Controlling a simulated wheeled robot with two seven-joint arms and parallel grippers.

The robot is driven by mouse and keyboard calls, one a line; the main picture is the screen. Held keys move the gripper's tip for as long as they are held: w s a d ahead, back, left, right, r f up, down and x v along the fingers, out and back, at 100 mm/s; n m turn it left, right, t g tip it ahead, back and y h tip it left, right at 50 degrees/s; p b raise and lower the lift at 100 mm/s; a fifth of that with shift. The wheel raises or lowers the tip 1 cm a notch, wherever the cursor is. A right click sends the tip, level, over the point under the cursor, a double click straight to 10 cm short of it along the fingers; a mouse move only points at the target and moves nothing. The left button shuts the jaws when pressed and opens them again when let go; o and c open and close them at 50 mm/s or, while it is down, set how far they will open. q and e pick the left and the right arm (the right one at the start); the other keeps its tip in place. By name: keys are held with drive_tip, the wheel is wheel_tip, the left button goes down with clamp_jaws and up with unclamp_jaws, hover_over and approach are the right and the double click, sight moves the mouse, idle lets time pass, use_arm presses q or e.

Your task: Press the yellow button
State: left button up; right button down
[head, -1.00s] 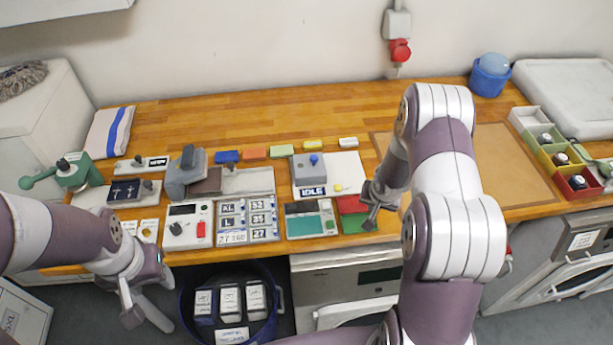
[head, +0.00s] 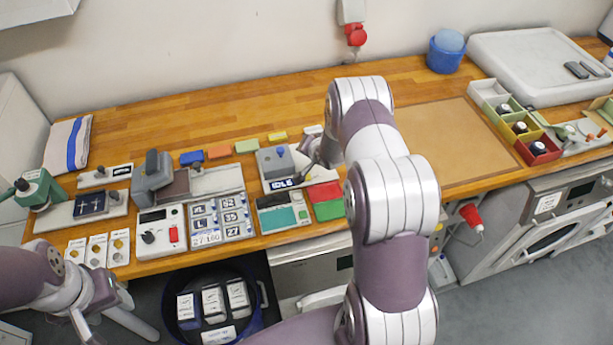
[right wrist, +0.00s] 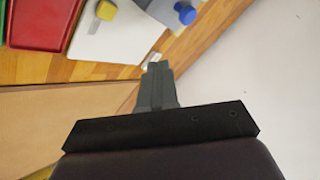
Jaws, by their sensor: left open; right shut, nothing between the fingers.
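In the head view the plate lies beside the grey box marked IDLE (head: 272,163). There I cannot make out the yellow button near my right gripper. My right gripper (head: 308,165) is shut and empty, over the plate area in the head view. In the right wrist view its fingertips (right wrist: 156,68) point toward the plate's edge, apart from the button in the picture. My left gripper (head: 103,325) is open and empty, in front of the bench.
Red and green pads (head: 326,200) lie beside the plate. A row of coloured blocks (head: 219,152) lies behind the grey box. Left are panels with switches (head: 160,228). A brown mat (head: 440,150) to the right is clear. A blue bin (head: 262,300) stands below the front edge.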

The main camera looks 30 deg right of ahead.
sight(309, 178)
wheel_tip(309, 178, down, 8)
drive_tip(key=b, duration=0.6)
drive_tip(key=shift+f+b, duration=0.25)
drive_tip(key=shift+b, duration=0.05)
idle(1.4)
drive_tip(key=shift+f+b, duration=0.35)
drive_tip(key=shift+f, duration=0.05)
drive_tip(key=shift+f+b, duration=0.4)
drive_tip(key=shift+f, duration=0.1)
idle(0.5)
drive_tip(key=shift+r, duration=0.1)
drive_tip(key=shift+r+p, duration=0.75)
drive_tip(key=shift+r, duration=0.1)
wheel_tip(309, 178, up, 5)
drive_tip(key=p, duration=0.4)
